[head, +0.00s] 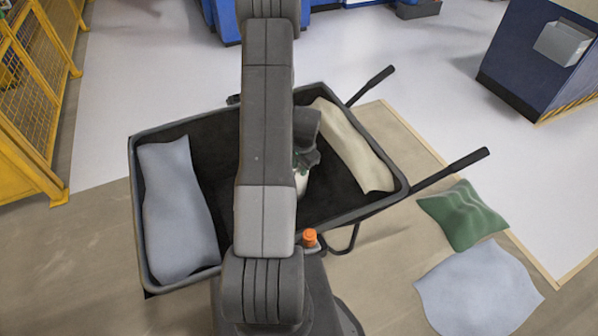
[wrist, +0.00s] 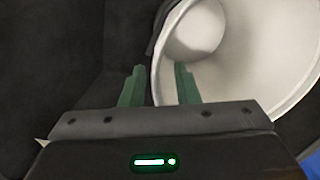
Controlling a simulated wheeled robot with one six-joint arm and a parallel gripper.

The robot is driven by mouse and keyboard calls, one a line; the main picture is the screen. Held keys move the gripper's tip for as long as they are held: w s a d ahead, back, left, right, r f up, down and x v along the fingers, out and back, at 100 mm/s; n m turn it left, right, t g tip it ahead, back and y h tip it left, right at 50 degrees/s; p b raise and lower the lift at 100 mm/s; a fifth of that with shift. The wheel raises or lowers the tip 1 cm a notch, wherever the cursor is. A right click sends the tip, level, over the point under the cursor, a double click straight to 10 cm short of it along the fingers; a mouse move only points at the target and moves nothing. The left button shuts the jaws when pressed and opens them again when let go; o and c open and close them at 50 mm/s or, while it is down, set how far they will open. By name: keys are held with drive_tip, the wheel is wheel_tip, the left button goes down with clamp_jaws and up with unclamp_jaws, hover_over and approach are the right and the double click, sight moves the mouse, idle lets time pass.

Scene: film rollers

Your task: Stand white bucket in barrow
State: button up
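The white bucket (wrist: 240,55) fills the right of the wrist view, with its open mouth and inside showing. My gripper (wrist: 160,70) has two green fingers that stand apart. One finger is outside the bucket's wall and the other is inside its mouth, with the rim between them and a gap showing. In the head view, my gripper (head: 304,155) is low inside the black barrow (head: 222,150). Only a small white part of the bucket (head: 301,183) shows below it; my arm hides the rest. I cannot tell whether the bucket is upright or tilted.
A grey-blue sack (head: 178,210) lies along the barrow's left side and a cream sack (head: 352,148) along its right. A green sack (head: 462,214) and a pale blue sack (head: 478,290) lie on the floor. Yellow fencing (head: 35,100) stands left; a blue cabinet (head: 530,60) stands right.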

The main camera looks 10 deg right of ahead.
wheel_tip(320, 180, up, 7)
drive_tip(key=shift+s+d+r, duration=0.15)
drive_tip(key=shift+s+d, duration=0.05)
drive_tip(key=shift+s, duration=0.25)
